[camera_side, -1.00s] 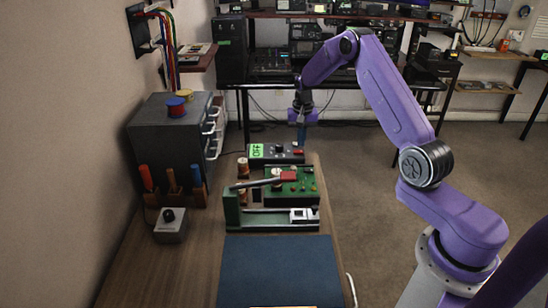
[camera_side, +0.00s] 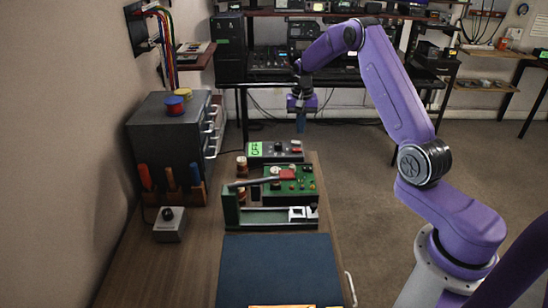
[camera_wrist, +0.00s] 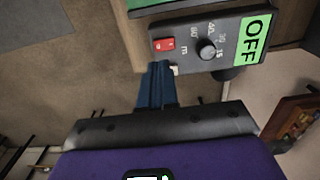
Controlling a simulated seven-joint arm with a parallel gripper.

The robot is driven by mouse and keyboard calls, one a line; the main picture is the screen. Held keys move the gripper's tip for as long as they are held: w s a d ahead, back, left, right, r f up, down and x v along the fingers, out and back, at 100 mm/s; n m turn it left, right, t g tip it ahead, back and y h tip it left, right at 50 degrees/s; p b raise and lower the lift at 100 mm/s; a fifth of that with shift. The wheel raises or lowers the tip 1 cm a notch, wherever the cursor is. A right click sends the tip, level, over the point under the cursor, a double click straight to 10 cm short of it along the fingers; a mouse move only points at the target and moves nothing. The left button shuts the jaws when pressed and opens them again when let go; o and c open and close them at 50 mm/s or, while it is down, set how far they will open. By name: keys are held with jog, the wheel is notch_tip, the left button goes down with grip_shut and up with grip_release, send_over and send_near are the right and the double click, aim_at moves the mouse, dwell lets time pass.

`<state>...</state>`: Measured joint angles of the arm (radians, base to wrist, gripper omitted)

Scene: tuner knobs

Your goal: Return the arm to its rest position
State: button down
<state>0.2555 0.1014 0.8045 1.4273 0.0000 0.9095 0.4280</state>
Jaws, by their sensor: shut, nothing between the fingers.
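My purple arm reaches over the far end of the bench in the side view. My gripper (camera_side: 301,122) points down, shut and empty, in the air beyond the grey box with the green OFF display (camera_side: 276,150). In the wrist view the blue fingers of my gripper (camera_wrist: 157,75) are together, with nothing between them. The OFF box (camera_wrist: 212,42) shows there too, with a black knob (camera_wrist: 206,48) and a red switch (camera_wrist: 164,44). The fingers look apart from the box.
A dark drawer cabinet (camera_side: 168,135) stands at left. Open floor (camera_side: 365,190) lies right of the bench.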

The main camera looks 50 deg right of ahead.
jog(key=s+a+r+n, duration=0.2)
jog(key=a+r+n, duration=0.1)
jog(key=a, duration=0.4)
jog(key=s+a+r+n, duration=0.1)
jog(key=a+r+n, duration=0.15)
jog(key=a, duration=0.35)
jog(key=s+a+r+n, duration=0.1)
jog(key=s+a, duration=0.2)
jog(key=s+a+r+n, duration=0.1)
jog(key=s+a+n, duration=0.1)
jog(key=s+a, duration=0.2)
jog(key=s+a+r+n, duration=0.2)
jog(key=s+a, duration=0.1)
jog(key=shift+s+a, duration=0.15)
jog(key=shift+a, duration=0.2)
jog(key=s+r+n, duration=0.1)
jog(key=s+n, duration=1)
jog(key=s, duration=1.5)
jog(key=shift+a+r, duration=0.25)
jog(key=shift+a, duration=0.2)
